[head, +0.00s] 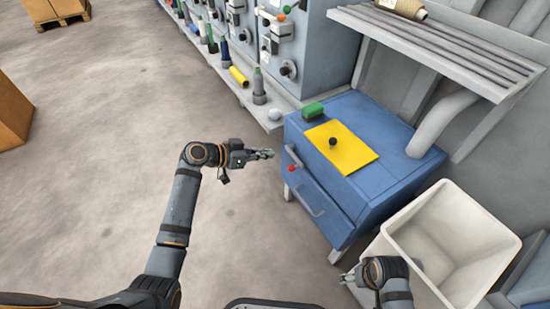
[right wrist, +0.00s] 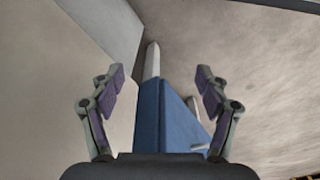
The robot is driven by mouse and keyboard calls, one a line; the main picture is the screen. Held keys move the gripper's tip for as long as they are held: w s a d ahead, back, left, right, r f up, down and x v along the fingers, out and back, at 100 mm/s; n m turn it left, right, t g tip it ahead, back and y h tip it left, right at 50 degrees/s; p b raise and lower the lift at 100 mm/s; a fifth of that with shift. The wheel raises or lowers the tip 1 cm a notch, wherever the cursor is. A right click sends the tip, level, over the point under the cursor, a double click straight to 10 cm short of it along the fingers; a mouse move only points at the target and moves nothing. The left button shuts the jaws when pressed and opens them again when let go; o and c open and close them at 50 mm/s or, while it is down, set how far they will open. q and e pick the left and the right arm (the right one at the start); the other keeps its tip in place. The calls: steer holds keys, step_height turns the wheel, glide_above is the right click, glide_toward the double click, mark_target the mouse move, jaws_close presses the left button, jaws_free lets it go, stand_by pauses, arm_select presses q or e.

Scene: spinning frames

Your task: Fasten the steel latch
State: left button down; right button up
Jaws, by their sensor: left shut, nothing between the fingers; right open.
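A blue cabinet (head: 375,180) stands right of centre in the head view, with a long grey handle (head: 308,196) on its front. A small grey fitting with a red knob (head: 292,168) sits at the upper left of that front; I cannot tell whether it is the steel latch or how it is set. My left gripper (head: 272,154) is shut and empty, just left of this fitting and apart from it. My right gripper (head: 346,278) is low, beside the white bin. In the right wrist view its fingers (right wrist: 160,85) are spread with nothing between them, and part of the blue cabinet (right wrist: 172,120) shows beyond.
A white bin (head: 400,238) stands at the right. Grey machines (head: 305,45) with spools line the back.

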mark_target(299, 162)
arm_select(q)
steer(key=w+d+f+b, duration=0.2)
steer(key=w+d+f, duration=0.1)
steer(key=d+f, duration=0.3)
steer(key=shift+d+f+b, duration=0.3)
steer(key=shift+f+b, duration=0.05)
steer(key=shift+f, duration=0.4)
arm_select(e)
steer(key=shift+a+r+t+y, duration=0.3)
steer(key=shift+a+r+t, duration=0.2)
steer(key=shift+a, duration=0.25)
steer(key=shift+f, duration=0.1)
